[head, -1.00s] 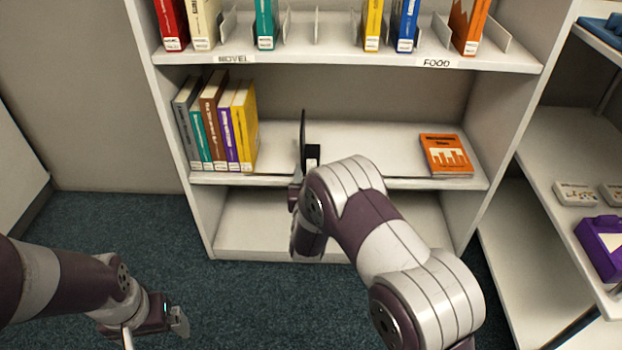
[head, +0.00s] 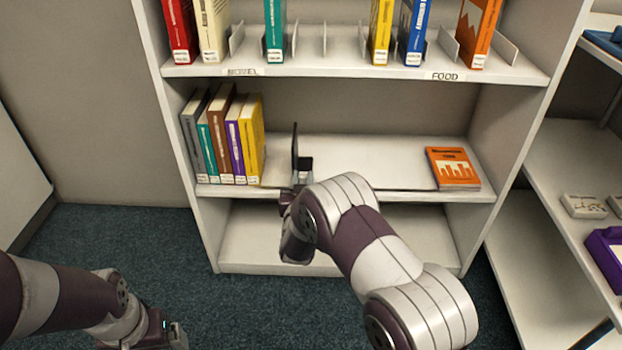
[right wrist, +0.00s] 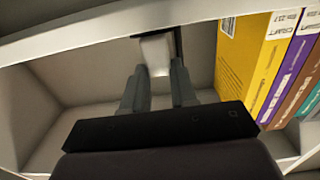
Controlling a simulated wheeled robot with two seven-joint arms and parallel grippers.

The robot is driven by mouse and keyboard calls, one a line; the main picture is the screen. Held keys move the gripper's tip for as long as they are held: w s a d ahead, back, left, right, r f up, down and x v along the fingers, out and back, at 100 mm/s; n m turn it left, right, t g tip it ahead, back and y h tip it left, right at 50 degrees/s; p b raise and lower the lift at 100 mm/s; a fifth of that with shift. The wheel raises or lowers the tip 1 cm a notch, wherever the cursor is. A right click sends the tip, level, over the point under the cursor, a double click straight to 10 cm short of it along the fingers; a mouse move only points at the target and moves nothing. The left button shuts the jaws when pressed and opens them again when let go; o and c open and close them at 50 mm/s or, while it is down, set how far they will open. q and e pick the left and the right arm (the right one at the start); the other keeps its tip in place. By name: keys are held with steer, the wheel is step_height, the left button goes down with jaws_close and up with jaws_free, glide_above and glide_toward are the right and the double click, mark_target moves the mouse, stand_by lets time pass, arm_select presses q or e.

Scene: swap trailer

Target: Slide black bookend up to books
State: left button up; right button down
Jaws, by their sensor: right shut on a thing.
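The black bookend (head: 295,152) stands upright on the middle shelf, to the right of the books. A gap of bare shelf separates it from the yellow book (head: 252,140), the rightmost of the leaning row. My right gripper (head: 293,190) is at the shelf's front edge, shut on the bookend's lower part; my arm partly hides this. In the right wrist view its two fingers (right wrist: 157,90) flank a pale piece, with a dark upright strip behind, and the yellow book (right wrist: 247,62) is to the right. My left gripper (head: 178,338) hangs low at the bottom left, its fingertips unclear.
Grey, teal, brown and purple books (head: 215,140) stand left of the yellow one. An orange book (head: 453,168) lies flat at the shelf's right. The upper shelf (head: 350,72) holds books and dividers. A side rack (head: 545,150) stands at the right.

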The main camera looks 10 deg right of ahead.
steer(key=w+a, duration=0.2)
steer(key=a, duration=0.6)
steer(key=shift+w+a, duration=0.15)
steer(key=c, duration=0.9)
jaws_free()
steer(key=p+v, duration=0.7)
steer(key=v, duration=0.5)
steer(key=shift+s, duration=0.4)
